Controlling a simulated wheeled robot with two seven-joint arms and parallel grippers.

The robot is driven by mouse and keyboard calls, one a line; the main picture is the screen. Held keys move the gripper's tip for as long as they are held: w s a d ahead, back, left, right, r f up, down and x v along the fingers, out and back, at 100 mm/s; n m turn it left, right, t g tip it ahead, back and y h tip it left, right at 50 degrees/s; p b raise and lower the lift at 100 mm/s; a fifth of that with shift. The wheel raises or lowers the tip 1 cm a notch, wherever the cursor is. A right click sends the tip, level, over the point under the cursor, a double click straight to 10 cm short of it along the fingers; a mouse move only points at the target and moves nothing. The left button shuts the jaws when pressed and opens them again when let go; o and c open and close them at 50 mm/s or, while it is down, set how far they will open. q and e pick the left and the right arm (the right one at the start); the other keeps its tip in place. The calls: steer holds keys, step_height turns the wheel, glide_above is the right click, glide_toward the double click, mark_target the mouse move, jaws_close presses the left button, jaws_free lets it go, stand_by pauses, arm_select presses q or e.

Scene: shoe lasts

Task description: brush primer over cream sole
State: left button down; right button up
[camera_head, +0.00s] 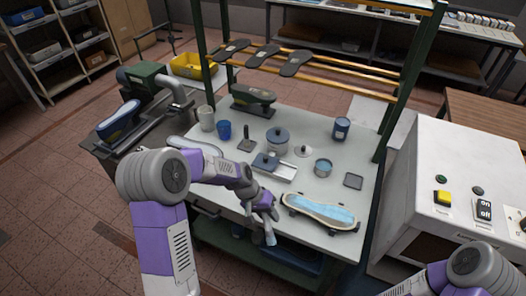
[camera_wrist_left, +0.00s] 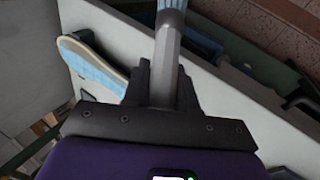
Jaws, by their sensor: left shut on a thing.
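The sole (camera_head: 322,211) lies near the front right of the worktable. Its face is largely light blue, with a cream edge and cream at the end. It also shows in the left wrist view (camera_wrist_left: 92,62), blue with a cream rim. My left gripper (camera_head: 264,207) is shut on a brush (camera_head: 270,238) near the table's front edge, just left of the sole and apart from it. In the left wrist view, the fingers (camera_wrist_left: 160,85) clasp the grey handle (camera_wrist_left: 166,60), and the light blue bristles (camera_wrist_left: 172,5) are cut off by the frame's top. My right gripper is out of view.
Behind the sole stand a blue tin (camera_head: 323,168), a lidded pot (camera_head: 278,140), a blue can (camera_head: 341,128) and a small dark pad (camera_head: 353,181). A white control box (camera_head: 455,180) stands at right. Green posts and an orange rack (camera_head: 320,62) rise behind.

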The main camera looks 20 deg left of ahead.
arm_select(q)
steer(key=w+a+r+n+t+y+p, duration=0.25)
steer(key=w+r+n+t+p, duration=0.25)
steer(key=w+r+p, duration=0.65)
steer(key=shift+w+a+f+b, duration=0.1)
steer(key=shift+w+f+b, duration=0.45)
steer(key=shift+b, duration=1.15)
steer(key=shift+w+a+f+b, duration=0.1)
steer(key=shift+w+f+b, duration=0.15)
steer(key=shift+f+b, duration=1)
steer(key=shift+r+b, duration=0.45)
steer(key=shift+r, duration=0.05)
